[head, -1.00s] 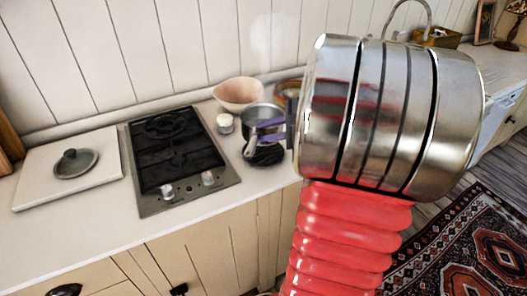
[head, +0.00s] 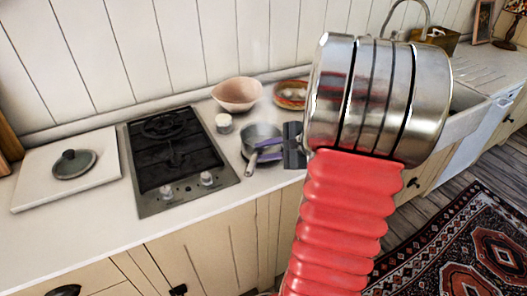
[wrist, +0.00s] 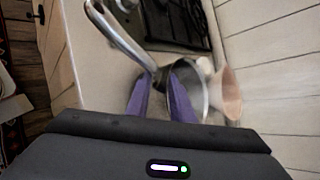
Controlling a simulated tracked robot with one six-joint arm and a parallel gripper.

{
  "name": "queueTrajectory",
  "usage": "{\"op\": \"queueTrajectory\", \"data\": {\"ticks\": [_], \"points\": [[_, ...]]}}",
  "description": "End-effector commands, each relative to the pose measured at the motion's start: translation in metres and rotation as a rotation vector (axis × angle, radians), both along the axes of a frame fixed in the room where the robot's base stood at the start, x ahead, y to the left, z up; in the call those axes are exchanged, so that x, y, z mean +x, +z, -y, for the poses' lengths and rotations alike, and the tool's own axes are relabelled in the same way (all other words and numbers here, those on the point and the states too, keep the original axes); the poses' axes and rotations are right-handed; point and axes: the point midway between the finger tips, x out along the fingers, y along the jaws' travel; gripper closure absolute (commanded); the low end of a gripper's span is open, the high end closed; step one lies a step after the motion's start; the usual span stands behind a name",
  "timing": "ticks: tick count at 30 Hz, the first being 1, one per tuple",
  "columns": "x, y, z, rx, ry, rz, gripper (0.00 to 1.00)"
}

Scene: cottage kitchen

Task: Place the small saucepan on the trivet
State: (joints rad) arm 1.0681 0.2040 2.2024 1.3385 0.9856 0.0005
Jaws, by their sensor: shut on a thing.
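The small saucepan (head: 262,133) is grey metal and stands roughly upright at counter height, right of the hob. Its handle (head: 249,166) points toward the counter's front. My gripper (head: 266,148) has purple fingers and reaches in from the right. In the wrist view the fingers (wrist: 162,92) are shut on the saucepan's handle (wrist: 124,36), close to the pan body (wrist: 198,80). The dark trivet is hidden now, covered by the saucepan and my fingers. I cannot tell whether the pan touches it.
A black hob (head: 176,160) is to the left, with a small white-topped jar (head: 223,123) between it and the pan. A pink bowl (head: 237,94) and a patterned dish (head: 291,94) stand behind. A lid (head: 75,163) lies on a white board (head: 35,190) at far left.

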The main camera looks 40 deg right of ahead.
Motion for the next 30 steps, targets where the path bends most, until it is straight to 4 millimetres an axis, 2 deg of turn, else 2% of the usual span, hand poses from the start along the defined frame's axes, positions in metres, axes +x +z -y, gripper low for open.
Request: {"op": "queueTrajectory", "data": {"ticks": [7,8,15,24,30], "points": [[0.001,-0.001,0.0,-0.003,0.001,0.002,1.0],[0.0,-0.002,0.0,-0.002,0.001,0.0,0.77],[0.0,-0.002,0.0,-0.001,0.002,0.0,0.6],[-0.001,-0.001,0.0,-0.002,0.001,0.0,0.6],[-0.012,0.007,0.003,-0.003,-0.001,0.0,0.6]]}}
